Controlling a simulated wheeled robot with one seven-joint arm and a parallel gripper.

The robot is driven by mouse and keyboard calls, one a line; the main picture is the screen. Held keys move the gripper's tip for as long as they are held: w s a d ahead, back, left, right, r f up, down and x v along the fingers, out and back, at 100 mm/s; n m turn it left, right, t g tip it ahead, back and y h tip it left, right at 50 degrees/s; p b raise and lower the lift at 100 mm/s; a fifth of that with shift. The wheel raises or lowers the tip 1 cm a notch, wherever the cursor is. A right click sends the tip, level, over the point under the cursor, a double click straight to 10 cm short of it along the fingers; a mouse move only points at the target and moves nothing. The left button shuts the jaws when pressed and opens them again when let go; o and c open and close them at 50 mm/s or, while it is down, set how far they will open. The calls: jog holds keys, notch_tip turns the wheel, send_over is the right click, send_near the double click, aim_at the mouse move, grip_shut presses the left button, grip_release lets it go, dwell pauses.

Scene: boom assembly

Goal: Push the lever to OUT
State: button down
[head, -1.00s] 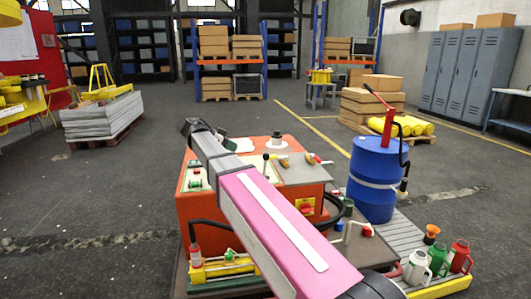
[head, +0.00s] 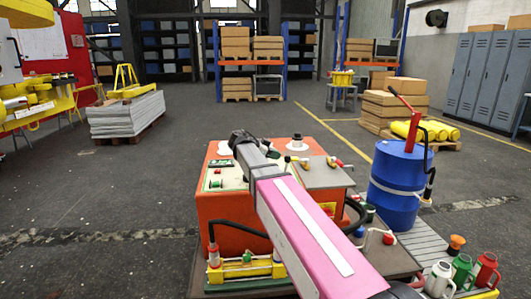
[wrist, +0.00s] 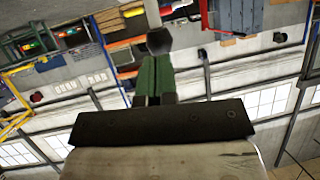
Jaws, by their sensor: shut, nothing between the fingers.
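The orange console (head: 228,212) stands in front of me with several small controls on top. A thin upright lever with a dark knob (head: 289,160) appears to stand just right of my arm; I cannot read an OUT mark.
A red-handled control (head: 337,163) sits on a grey plate at the console's right. A blue barrel (head: 398,185) with a red pump stands to the right. Coloured jugs (head: 462,270) are at front right. Floor left of the console is clear.

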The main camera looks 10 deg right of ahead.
jog(key=shift+x, duration=1.1)
